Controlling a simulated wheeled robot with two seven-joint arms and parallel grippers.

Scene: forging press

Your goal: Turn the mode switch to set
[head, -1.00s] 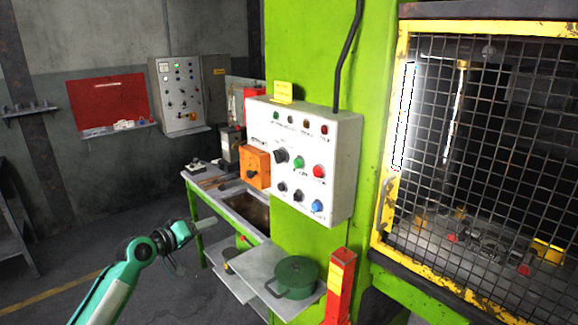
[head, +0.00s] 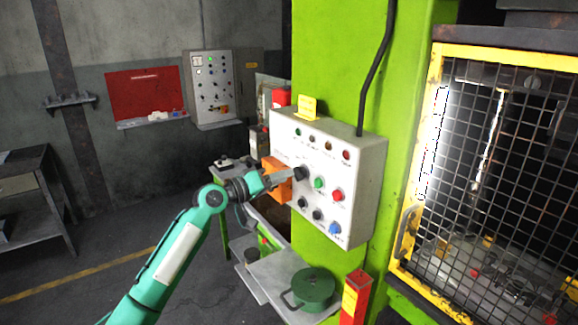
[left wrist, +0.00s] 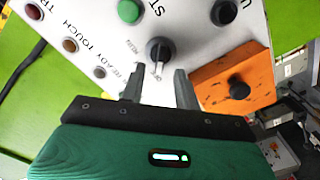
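The mode switch appears to be the large black rotary knob (head: 300,173) on the white control box (head: 355,215). In the left wrist view the knob (left wrist: 160,52) sits just beyond my fingertips. Its pale pointer mark faces down in that picture, toward small labels I cannot read surely. My left gripper (head: 284,178) reaches the box from the left. In the left wrist view its two fingers (left wrist: 157,78) are apart with nothing between them, roughly lined up with the knob's two sides. I see no clear contact. My right gripper is out of view.
A green button (head: 319,183), a red button (head: 337,195), a blue button (head: 334,228) and smaller black knobs sit close by. An orange box (left wrist: 215,75) with its own black knob is beside the control box. A green pot (head: 313,287) stands on the shelf below.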

